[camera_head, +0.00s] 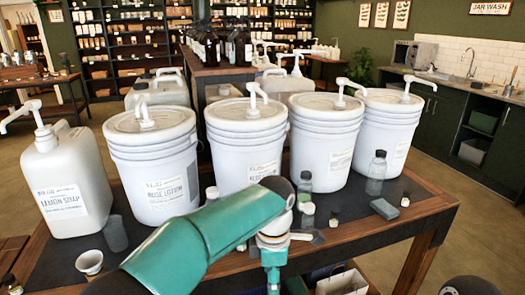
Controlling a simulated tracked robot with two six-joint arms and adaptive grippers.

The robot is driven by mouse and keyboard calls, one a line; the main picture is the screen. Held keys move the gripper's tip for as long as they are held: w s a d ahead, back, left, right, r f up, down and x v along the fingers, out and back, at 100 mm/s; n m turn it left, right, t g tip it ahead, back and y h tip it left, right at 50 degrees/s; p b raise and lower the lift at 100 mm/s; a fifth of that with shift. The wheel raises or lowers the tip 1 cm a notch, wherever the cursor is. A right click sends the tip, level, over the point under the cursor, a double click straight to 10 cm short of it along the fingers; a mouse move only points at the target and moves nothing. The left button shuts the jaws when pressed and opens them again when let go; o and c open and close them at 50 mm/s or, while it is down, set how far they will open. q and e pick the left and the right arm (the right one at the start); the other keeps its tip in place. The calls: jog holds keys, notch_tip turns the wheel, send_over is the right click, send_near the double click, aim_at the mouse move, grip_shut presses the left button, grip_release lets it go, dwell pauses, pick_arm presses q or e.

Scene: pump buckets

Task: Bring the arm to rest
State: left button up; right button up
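My teal arm (195,245) comes in from the bottom left and reaches over the table's front edge. Its dark joint (277,190) is in front of the buckets, and the link below it runs down out of the picture. No gripper fingers show, so I cannot see whether that gripper holds anything. My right gripper is not in view. Four large white pump buckets stand upright in a row: the left one (155,170), the second (240,150), the third (325,135) and the right one (388,125). The arm hides the front lower part of the second bucket.
The wooden table (436,202) has a dark mat. A white lemon soap jug (66,180) stands at left, a white cup (90,262) in front.

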pick_arm(q)
jog(key=w+a+f+n+g+p, duration=0.1)
jog(key=a+f+p, duration=0.1)
jog(key=a, duration=0.4)
jog(key=s+a+f+n+g+p, duration=0.1)
jog(key=s+a+f+g, duration=0.1)
jog(key=s+a+f, duration=0.3)
jog(key=s+a+f+g+p, duration=0.2)
jog(key=a+f, duration=0.2)
jog(key=f, duration=0.3)
jog(key=s+f+m+t+h+p, duration=0.1)
jog(key=s+f+m+t+h, duration=0.1)
jog(key=s+f+m, duration=0.3)
jog(key=s+f+m+t+h+p, duration=0.1)
jog(key=s+f+m+t+h, duration=0.1)
jog(key=s+f+m, duration=0.4)
jog(key=s+m+t, duration=0.1)
jog(key=s+m, duration=0.4)
jog(key=m, duration=0.2)
jog(key=shift+s+d+m+t, duration=0.25)
jog(key=shift+m+t, duration=0.05)
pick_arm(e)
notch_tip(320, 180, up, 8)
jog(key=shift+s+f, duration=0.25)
